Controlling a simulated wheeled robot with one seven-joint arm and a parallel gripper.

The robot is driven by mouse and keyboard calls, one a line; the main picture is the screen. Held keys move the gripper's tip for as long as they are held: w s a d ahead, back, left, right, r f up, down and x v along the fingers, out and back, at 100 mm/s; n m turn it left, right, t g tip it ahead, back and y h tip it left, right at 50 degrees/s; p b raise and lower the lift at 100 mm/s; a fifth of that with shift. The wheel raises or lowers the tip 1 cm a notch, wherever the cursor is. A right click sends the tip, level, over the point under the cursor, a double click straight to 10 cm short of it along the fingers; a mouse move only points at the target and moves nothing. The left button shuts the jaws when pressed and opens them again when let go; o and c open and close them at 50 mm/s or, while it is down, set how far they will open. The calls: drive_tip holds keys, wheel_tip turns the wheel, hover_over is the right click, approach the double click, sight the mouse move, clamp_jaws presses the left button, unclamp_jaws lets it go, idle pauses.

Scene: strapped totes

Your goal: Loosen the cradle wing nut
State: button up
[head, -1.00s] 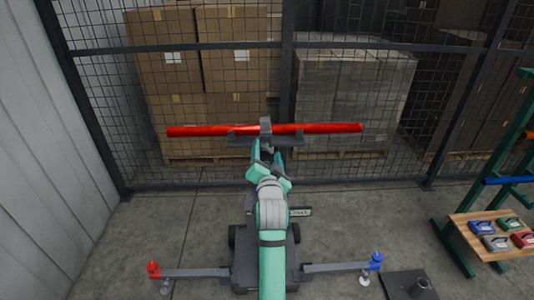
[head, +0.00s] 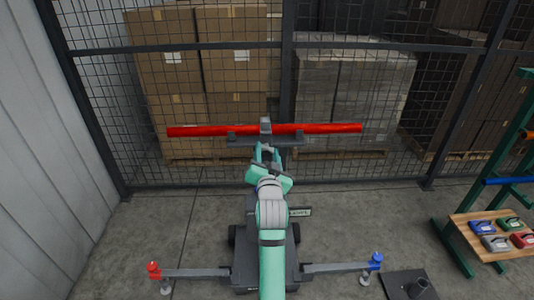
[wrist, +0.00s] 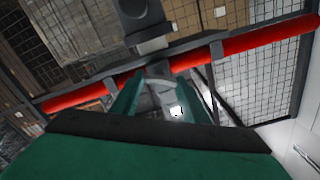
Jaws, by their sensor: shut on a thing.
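A long red bar (head: 200,131) lies level across a dark cradle (head: 240,139), held by a grey clamp (head: 265,124) at its middle. In the wrist view the red bar (wrist: 265,40) runs behind the clamp (wrist: 140,20). The wing nut (wrist: 158,72) is a small grey part on the cradle's near side, largely hidden between my fingers. My gripper (head: 267,149) is just in front of the cradle, below the clamp, its teal fingers one on each side of the nut. It is shut on the wing nut.
A mesh fence (head: 350,90) stands behind the bar, with stacked cartons (head: 170,70) beyond. The stand's legs end in a red knob (head: 153,270) and a blue knob (head: 376,261). At right is a green rack with a wooden shelf (head: 470,228) holding several coloured items.

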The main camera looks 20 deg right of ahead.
drive_tip(key=o, duration=1.1)
drive_tip(key=shift+c, duration=0.2)
drive_tip(key=v, duration=1)
drive_tip(key=shift+s, duration=0.4)
drive_tip(key=shift+a, duration=0.1)
